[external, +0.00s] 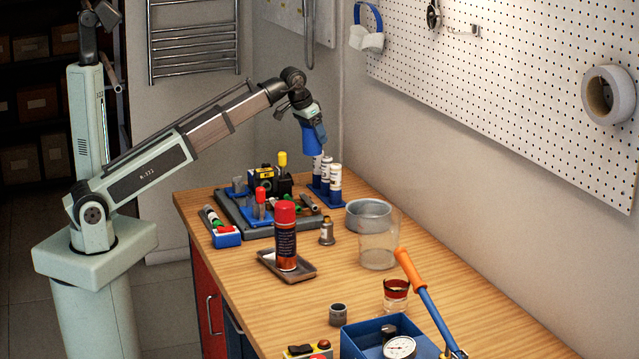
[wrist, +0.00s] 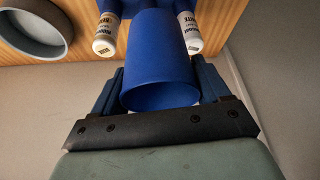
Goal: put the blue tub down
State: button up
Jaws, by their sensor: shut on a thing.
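The blue tub (external: 313,139) hangs from my gripper (external: 310,122) above the far end of the workbench, just over a blue rack (external: 326,195) of white canisters. In the wrist view the tub (wrist: 161,62) fills the middle, between the two dark blue fingers of my gripper (wrist: 161,85), which is shut on it. White canisters show on both sides of the tub, one at the left (wrist: 106,38) and one at the right (wrist: 189,35). I cannot tell the exact gap between the tub and the canisters.
A grey round dish (external: 368,214) and a clear container (external: 378,245) stand right of the rack. A grey tray (external: 240,222) with tools and a camera lies to the left. A red-capped spray can (external: 286,240) stands nearer. Bare wood (external: 440,250) is free along the right side.

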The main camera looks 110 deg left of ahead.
jog(key=s+a+n, duration=0.2)
jog(key=s+a, duration=0.7)
jog(key=s, duration=0.3)
jog(key=shift+g, duration=0.4)
jog(key=shift+w+d+f, duration=0.1)
jog(key=shift+d+f, duration=0.05)
jog(key=shift+f, duration=3.65)
jog(key=shift+d+f, duration=0.1)
jog(key=shift+f, duration=3.65)
jog(key=o, duration=1)
jog(key=shift+f, duration=0.1)
jog(key=v, duration=1.2)
jog(key=shift+d, duration=0.2)
